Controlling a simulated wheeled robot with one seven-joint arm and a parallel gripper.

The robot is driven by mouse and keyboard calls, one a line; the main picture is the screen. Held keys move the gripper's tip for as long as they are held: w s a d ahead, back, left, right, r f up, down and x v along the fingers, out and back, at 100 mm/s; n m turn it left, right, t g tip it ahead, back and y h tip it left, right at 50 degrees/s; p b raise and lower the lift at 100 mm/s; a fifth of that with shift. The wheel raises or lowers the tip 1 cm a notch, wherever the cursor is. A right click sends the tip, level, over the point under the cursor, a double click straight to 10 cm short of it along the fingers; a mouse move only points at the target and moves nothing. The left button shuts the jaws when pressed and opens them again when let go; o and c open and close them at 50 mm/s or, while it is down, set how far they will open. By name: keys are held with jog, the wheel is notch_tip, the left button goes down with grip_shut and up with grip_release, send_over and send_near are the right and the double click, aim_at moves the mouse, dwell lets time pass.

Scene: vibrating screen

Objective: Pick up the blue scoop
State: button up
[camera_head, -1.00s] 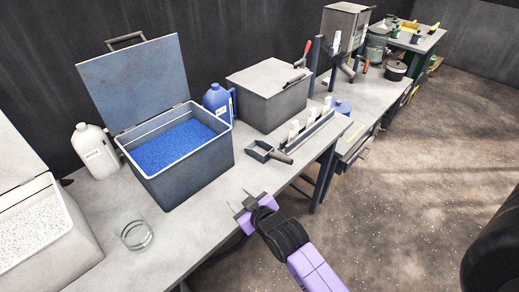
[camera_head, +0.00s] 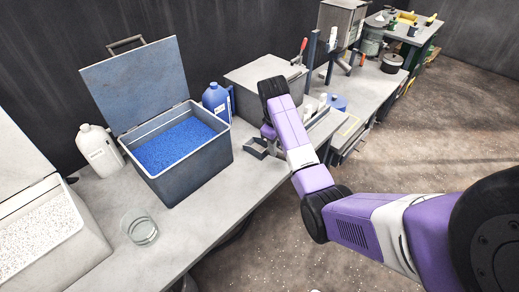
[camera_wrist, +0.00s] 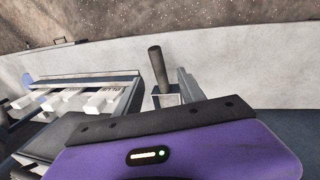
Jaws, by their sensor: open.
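The blue scoop (camera_head: 255,147) lies on the grey bench, right of the bin of blue granules. It looks dark blue-grey in the head view, where my arm hides its handle. In the wrist view its dark handle (camera_wrist: 158,68) points up the picture, with part of its pan just below. My gripper (camera_head: 268,132) is open and reaches down close beside the scoop, mostly hidden by my own wrist. A grey finger shows just right of the handle in the wrist view. I cannot tell whether the fingers touch the scoop.
A rack with white vials (camera_wrist: 88,100) stands close beside the scoop. A closed grey box (camera_head: 245,75) is behind it. The blue-granule bin (camera_head: 195,172), a blue jug (camera_head: 217,102) and a glass beaker (camera_head: 141,228) are to the left. The bench front between beaker and scoop is clear.

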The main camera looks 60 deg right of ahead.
aim_at(279, 154)
jog(key=shift+s+d+f+p, duration=0.1)
jog(key=shift+d+f+p, duration=0.15)
jog(key=shift+f, duration=1)
jog(key=shift+w+d+f+p, duration=0.15)
jog(key=shift+d+f, duration=0.15)
jog(key=shift+f, duration=0.9)
jog(key=shift+s+d+f+p, duration=0.15)
jog(key=shift+d+f+p, duration=0.1)
jog(key=shift+f, duration=1)
grip_shut()
